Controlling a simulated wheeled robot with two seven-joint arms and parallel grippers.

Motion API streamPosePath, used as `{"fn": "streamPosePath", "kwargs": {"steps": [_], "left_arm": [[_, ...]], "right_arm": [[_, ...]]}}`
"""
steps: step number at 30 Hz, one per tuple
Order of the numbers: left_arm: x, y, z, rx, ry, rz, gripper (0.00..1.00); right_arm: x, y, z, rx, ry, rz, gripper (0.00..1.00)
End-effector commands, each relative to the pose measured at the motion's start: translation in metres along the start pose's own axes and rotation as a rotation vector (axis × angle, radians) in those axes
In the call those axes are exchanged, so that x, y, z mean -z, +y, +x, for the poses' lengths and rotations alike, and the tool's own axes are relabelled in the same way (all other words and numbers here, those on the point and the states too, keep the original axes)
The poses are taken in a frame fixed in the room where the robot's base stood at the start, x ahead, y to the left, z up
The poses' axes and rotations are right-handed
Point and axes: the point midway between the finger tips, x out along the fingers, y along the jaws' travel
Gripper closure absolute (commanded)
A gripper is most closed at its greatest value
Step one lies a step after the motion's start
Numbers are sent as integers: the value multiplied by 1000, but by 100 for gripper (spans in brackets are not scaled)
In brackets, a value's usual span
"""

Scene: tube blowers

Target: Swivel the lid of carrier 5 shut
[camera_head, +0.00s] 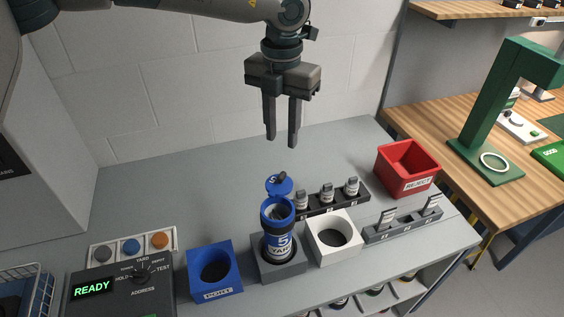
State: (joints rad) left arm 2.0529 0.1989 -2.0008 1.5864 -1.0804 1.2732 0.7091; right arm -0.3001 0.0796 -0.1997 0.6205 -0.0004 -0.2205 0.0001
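Carrier 5 (278,238) is a blue tube with a white "5 YARD" label. It stands upright in a dark grey square holder on the grey bench. Its round blue lid (279,186) is swung aside toward the back, so the tube's mouth (277,211) is uncovered; something dark shows inside. My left gripper (281,142) is above and behind the carrier, pointing down. Its two fingers are apart with nothing between them, and it does not touch the lid. My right gripper is not in view.
A blue "PORT" block (229,284) is left of the carrier and a white holed block (319,251) is right. A rack of small bottles (359,201) stands behind. A red REJECT bin (408,169) is at right. A control box (120,299) reads READY. The back-left bench is clear.

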Motion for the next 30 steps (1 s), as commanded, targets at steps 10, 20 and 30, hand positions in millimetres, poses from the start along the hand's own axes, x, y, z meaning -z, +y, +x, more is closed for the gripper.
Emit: {"fn": "streamPosePath", "kwargs": {"steps": [10,20,30], "left_arm": [[1,-1,60,0,4,2,70],[0,0,101,-1,1,1,70],[0,0,108,0,-1,1,70]], "right_arm": [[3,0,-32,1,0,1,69],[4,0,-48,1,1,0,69],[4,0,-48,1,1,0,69]]}}
